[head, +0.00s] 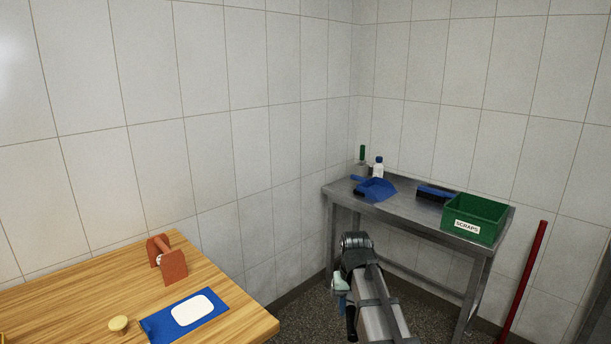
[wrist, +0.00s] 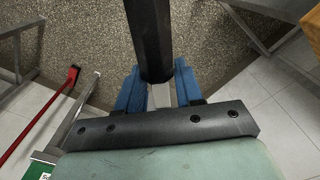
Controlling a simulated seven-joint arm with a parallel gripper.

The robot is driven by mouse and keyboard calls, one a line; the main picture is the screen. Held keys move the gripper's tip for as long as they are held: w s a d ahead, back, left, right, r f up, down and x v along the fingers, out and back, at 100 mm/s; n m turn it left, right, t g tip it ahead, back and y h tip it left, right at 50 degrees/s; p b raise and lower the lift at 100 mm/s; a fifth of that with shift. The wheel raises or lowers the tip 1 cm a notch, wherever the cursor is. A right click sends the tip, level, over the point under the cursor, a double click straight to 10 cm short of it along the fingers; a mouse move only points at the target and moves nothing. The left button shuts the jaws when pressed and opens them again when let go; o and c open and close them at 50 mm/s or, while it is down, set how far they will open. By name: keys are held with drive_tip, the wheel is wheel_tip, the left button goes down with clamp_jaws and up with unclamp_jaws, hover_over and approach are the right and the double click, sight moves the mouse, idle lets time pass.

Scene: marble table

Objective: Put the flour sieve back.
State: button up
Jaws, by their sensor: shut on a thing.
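My gripper (head: 343,304) hangs low over the floor, between the wooden table and the steel table in the head view. In the wrist view its blue fingers (wrist: 158,90) are shut on a dark bar (wrist: 150,38), which runs out past the top edge. The dark bar shows only as a small black piece (head: 351,324) beside the fingers in the head view. No mesh or sieve bowl shows in either view, so I cannot tell whether the dark bar is part of the flour sieve.
The wooden table (head: 85,296) bears a rust-red stand with a roller (head: 172,266), a blue mat (head: 216,318) with a white slab, and a round knob (head: 119,323). The steel table (head: 410,213) holds a blue dustpan (head: 376,190), brush (head: 436,193) and green scraps box (head: 487,210). A red pole (head: 523,280) leans right.

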sight(333, 295)
drive_tip(key=d, duration=0.1)
drive_tip(key=s+d+f, duration=0.1)
drive_tip(key=d, duration=0.2)
drive_tip(key=shift+s+d+f, duration=0.15)
drive_tip(key=shift+d, duration=0.25)
drive_tip(key=shift+a, duration=0.1)
